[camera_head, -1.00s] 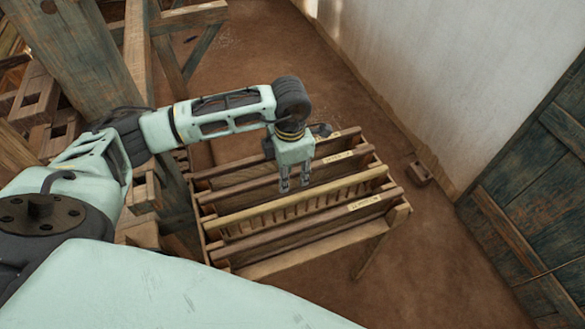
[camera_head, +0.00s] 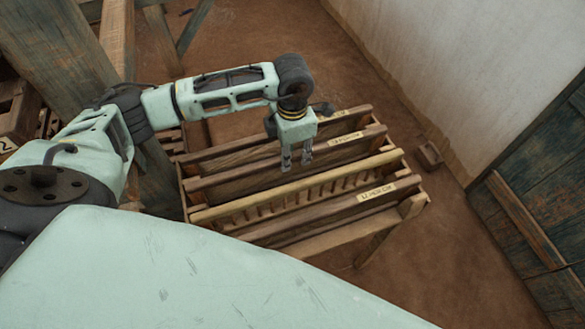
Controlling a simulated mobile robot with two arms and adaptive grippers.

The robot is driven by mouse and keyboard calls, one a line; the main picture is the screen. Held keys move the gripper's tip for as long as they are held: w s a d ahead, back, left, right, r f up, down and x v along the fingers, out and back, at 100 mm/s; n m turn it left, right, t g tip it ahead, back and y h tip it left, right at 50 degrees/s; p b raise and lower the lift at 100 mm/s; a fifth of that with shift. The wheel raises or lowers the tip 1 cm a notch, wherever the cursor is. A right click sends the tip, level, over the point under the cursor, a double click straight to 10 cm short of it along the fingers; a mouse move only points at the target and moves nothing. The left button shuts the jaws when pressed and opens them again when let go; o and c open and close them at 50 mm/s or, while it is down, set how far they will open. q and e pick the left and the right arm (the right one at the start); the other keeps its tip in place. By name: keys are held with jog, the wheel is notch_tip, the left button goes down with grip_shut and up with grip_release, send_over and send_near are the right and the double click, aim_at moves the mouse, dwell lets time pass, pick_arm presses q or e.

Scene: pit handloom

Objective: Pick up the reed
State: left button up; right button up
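A wooden rack (camera_head: 345,234) holds several long parallel bars. One paler bar with a row of comb-like teeth beneath it looks like the reed (camera_head: 345,170); it lies across the rack between darker bars. My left gripper (camera_head: 297,160) points down over the middle of the rack, just behind the pale bar in the picture. Its two fingers are apart with nothing between them. I cannot tell how high the fingertips are above the bars. My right gripper is not in view.
Darker bars with pale labels (camera_head: 376,192) lie in front of and behind the pale one. Heavy loom timbers (camera_head: 55,45) stand at left. A small wooden block (camera_head: 428,155) lies on the earth floor near the white wall (camera_head: 455,65). A dark wooden door (camera_head: 540,190) is at right.

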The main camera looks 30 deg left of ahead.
aim_at(293, 176)
pick_arm(q)
notch_tip(293, 176, down, 7)
jog(key=b, duration=0.3)
jog(key=shift+r+b, duration=0.15)
jog(key=shift+b, duration=0.15)
jog(key=shift+r, duration=0.1)
jog(key=c, duration=0.7)
grip_shut()
